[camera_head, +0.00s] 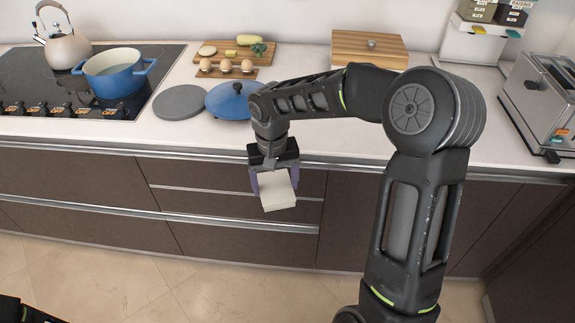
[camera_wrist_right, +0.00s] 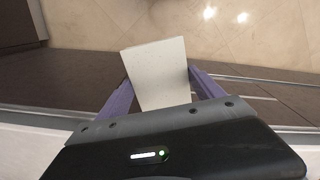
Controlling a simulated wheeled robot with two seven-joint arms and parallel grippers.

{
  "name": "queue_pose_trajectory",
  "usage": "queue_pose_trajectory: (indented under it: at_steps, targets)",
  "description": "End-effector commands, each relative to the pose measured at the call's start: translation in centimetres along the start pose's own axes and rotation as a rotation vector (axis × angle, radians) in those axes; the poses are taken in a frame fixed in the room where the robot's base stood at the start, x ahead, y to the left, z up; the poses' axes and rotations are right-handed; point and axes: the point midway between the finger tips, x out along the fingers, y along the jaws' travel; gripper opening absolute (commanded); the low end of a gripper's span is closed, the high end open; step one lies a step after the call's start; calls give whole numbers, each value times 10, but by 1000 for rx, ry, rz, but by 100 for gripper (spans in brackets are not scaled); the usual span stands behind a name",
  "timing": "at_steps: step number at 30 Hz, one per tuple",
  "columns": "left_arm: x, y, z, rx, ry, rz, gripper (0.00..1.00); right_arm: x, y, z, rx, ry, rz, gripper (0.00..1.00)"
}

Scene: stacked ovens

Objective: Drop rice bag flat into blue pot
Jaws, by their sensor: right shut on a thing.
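The blue pot (camera_head: 115,72) stands uncovered on the black cooktop at the left of the head view. My right gripper (camera_head: 275,188) is shut on the rice bag (camera_head: 280,193), a pale, plain block. It holds the bag in front of the drawers, below the counter edge and to the right of the pot. In the right wrist view the bag (camera_wrist_right: 158,72) sits between the two purple fingers and sticks out past them. The pot does not show in that view. Only a dark part of my left arm shows at the lower left corner; its gripper is out of frame.
A blue lid (camera_head: 229,101) and a grey round board (camera_head: 181,102) lie on the counter between pot and arm. A kettle (camera_head: 66,47) stands behind the pot. Boards with eggs (camera_head: 226,66) and vegetables lie behind. A toaster (camera_head: 543,95) is at right.

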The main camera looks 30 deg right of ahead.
Motion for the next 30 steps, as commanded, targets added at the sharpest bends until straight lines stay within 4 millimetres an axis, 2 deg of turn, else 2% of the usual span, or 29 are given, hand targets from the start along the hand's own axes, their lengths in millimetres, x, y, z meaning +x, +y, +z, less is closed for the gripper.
queue_pose_trajectory:
  at_steps: [1, 9, 12, 17, 30]
  targets:
    - [0, 0, 0, 0, 0, 0, 36, 16, -9, 1, -35, -7, 0, 32]
    - [0, 0, 0, 0, 0, 0, 36, 102, -62, 16, -256, -6, -9, 32]
    - [0, 0, 0, 0, 0, 0, 36, 120, -77, 22, -308, -1, -17, 32]
    - [0, 0, 0, 0, 0, 0, 36, 130, -84, 25, -337, 2, -21, 32]
    - [0, 0, 0, 0, 0, 0, 36, 130, -84, 25, -336, 2, -21, 32]
